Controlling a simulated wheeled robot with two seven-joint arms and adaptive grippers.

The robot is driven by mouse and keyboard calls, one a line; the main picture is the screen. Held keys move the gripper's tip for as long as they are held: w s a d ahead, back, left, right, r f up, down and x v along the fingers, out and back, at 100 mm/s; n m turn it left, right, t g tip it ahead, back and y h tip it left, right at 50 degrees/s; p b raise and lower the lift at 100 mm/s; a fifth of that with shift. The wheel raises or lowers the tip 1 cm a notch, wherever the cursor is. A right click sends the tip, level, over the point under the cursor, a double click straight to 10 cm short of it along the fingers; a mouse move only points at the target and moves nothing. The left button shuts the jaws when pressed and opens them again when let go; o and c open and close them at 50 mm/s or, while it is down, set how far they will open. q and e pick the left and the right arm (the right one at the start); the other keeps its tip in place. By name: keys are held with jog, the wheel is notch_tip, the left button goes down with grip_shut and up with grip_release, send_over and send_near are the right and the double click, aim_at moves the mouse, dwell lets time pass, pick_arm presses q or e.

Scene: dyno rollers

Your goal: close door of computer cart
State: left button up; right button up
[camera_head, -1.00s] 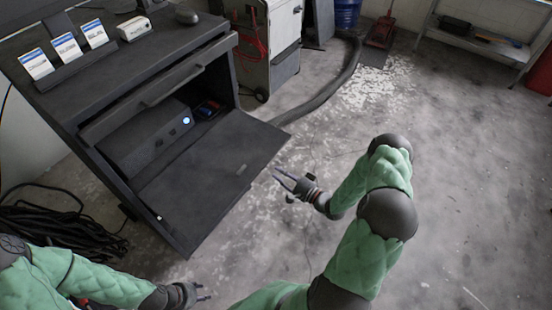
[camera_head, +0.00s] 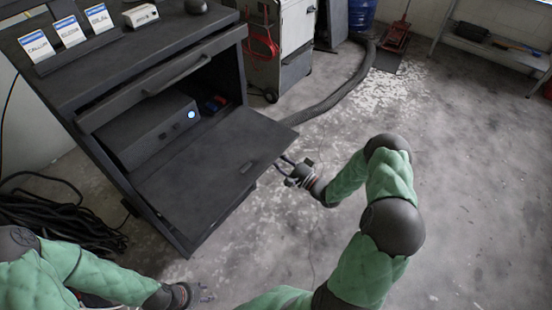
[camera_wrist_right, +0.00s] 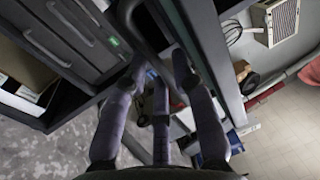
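The computer cart (camera_head: 75,75) is a dark grey cabinet at the left of the head view. Its door (camera_head: 215,165) is folded down and open, sticking out toward the lower right. A computer (camera_head: 150,130) with a blue light sits inside. My right gripper (camera_head: 282,165) is at the door's right edge, with fingertips close to or just under it; contact is unclear. In the right wrist view my right gripper's fingers (camera_wrist_right: 160,85) are spread apart, with dark panels and bars beyond them. My left gripper (camera_head: 208,293) is open and empty, low over the floor in front of the cart.
Black cables (camera_head: 60,215) lie coiled on the floor left of the cart. A white cabinet (camera_head: 280,50) on wheels, a thick hose (camera_head: 345,88) and a blue barrel (camera_head: 361,14) stand behind. A metal shelf (camera_head: 490,45) is at the back right. The floor at right is clear.

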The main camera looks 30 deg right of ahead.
jog(key=shift+w+a+r, duration=0.1)
jog(key=shift+w+a, duration=0.1)
jog(key=shift+w, duration=0.25)
grip_shut()
